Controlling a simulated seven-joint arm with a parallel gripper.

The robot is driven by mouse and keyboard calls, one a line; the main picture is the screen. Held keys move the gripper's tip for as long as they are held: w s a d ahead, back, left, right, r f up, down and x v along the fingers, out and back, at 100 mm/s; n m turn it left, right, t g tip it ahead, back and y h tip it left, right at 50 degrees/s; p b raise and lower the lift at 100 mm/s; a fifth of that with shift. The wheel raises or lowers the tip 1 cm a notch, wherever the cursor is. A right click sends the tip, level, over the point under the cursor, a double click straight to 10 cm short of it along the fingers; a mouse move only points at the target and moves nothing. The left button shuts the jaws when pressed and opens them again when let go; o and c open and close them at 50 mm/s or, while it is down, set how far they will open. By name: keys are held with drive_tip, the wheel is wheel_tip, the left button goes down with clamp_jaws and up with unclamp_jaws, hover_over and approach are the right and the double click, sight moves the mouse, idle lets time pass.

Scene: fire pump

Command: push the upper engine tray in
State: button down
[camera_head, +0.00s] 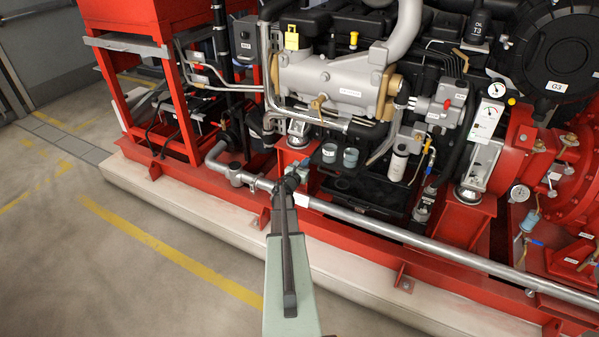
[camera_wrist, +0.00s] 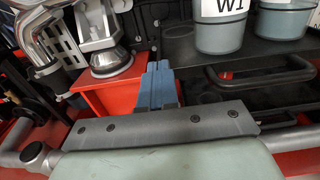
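The upper engine tray (camera_head: 338,168) is a dark, flat tray low on the engine's front, carrying two grey-blue cups (camera_head: 350,157). In the wrist view the tray (camera_wrist: 185,52) fills the upper right, with a dark bar handle (camera_wrist: 255,82) along its front. It stands out from the engine, though how far is hard to tell. My gripper (camera_head: 298,178) is just left of the tray in the head view. In the wrist view its blue fingers (camera_wrist: 155,87) are together with nothing visible between them, left of the handle. Contact with the tray cannot be made out.
A grey pipe (camera_head: 400,235) runs along the red base frame in front of the engine. A red block with a metal mount (camera_wrist: 108,65) is close left of my fingers in the wrist view. A dark box (camera_head: 375,197) lies below the tray. The floor at left is clear.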

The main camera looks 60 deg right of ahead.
sight(311, 156)
drive_tip(key=d, duration=0.4)
drive_tip(key=shift+d, duration=0.25)
drive_tip(key=shift+d+r, duration=0.1)
drive_tip(key=shift+d, duration=0.35)
drive_tip(key=a, duration=1.5)
drive_tip(key=shift+a, duration=0.1)
